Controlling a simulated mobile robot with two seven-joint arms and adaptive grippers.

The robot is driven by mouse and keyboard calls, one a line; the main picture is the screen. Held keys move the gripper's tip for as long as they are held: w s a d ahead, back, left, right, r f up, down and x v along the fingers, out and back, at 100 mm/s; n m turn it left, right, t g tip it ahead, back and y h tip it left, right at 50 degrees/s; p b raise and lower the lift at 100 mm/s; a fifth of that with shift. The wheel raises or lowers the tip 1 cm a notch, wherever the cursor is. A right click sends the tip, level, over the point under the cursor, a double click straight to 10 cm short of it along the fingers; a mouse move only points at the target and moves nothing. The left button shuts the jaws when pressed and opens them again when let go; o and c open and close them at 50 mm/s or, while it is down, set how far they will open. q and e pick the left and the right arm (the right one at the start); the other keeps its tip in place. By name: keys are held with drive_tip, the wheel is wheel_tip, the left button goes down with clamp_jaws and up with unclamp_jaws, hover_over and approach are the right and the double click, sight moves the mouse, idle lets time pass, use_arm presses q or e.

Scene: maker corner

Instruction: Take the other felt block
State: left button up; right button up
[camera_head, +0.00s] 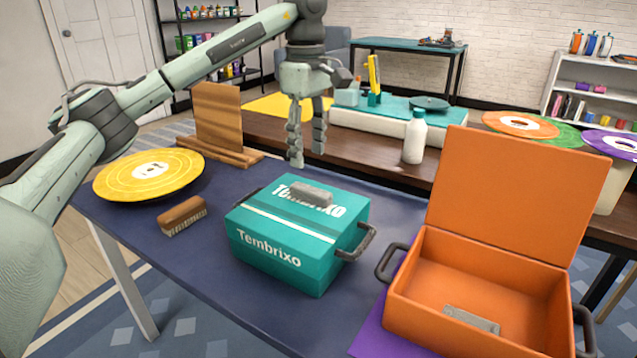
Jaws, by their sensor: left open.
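A small grey block (311,194), seemingly felt, lies on top of the closed teal Tembrixo case (277,270). A second grey block (472,319) lies on the floor of the open orange case (476,268). My left gripper (307,156) is open and empty. It points down, apart from the teal case and appearing above its back edge in the picture. My right gripper is not in view.
A brown brush (182,215) and a yellow record (149,175) are on the blue table to the left. A wooden stand (219,122), a white bottle (414,137) and a turntable (393,122) stand behind. The orange lid rises upright at right.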

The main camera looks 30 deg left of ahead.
sight(310, 189)
use_arm(q)
drive_tip(key=shift+a+f, duration=0.15)
drive_tip(key=shift+f, duration=0.3)
drive_tip(key=f, duration=0.3)
drive_tip(key=d+f, duration=0.1)
drive_tip(key=f, duration=0.1)
drive_tip(key=shift+s+f, duration=0.2)
drive_tip(key=shift+s, duration=0.05)
drive_tip(key=shift+f, duration=0.7)
drive_tip(key=shift+c, duration=0.4)
drive_tip(key=c, duration=0.9)
